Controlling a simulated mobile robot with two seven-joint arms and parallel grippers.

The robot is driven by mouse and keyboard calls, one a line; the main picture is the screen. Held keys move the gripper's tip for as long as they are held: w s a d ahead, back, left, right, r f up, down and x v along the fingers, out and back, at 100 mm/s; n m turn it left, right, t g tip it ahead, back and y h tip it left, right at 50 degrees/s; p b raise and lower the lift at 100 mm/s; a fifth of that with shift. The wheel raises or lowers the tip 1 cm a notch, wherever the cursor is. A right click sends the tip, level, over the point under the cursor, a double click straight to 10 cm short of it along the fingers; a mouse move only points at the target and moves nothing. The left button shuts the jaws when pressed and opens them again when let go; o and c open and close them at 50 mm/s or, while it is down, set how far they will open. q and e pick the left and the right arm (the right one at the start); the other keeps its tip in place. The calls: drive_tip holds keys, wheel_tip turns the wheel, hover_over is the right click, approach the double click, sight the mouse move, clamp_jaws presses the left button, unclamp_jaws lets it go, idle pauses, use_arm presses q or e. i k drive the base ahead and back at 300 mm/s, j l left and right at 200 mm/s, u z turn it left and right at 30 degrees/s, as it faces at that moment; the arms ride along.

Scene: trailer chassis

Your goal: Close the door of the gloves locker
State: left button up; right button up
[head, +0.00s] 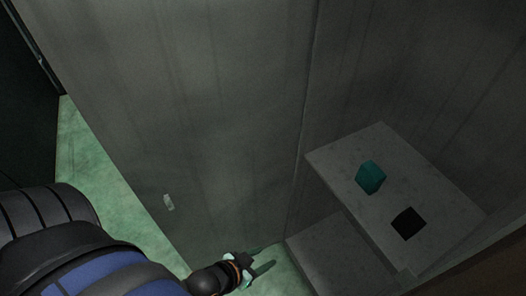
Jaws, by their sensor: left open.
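The locker door (190,110) is a large dark grey panel that fills the left and middle of the head view. It stands open, with a small pale handle (169,202) near its left edge. A seam separates it from the open locker on the right, where a grey shelf (345,158) shows. My left gripper (262,268) is open and low in the view, by the bottom of the door near the seam. I cannot tell whether it touches the door. My right gripper is out of view.
A teal block (370,177) and a flat black square (408,223) are on the shelf. A lower grey surface (335,255) lies below it. Green floor (95,165) is clear left of the door, with a dark upright structure (25,100) at the far left.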

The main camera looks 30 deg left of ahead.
sight(199, 104)
drive_tip(key=z, duration=1.5)
drive_tip(key=k+j+z, duration=0.1)
drive_tip(key=k+z, duration=2.05)
drive_tip(key=k, duration=0.2)
drive_tip(key=k+j+u, duration=0.15)
drive_tip(key=k+u, duration=0.3)
drive_tip(key=k, duration=0.15)
drive_tip(key=u, duration=1.45)
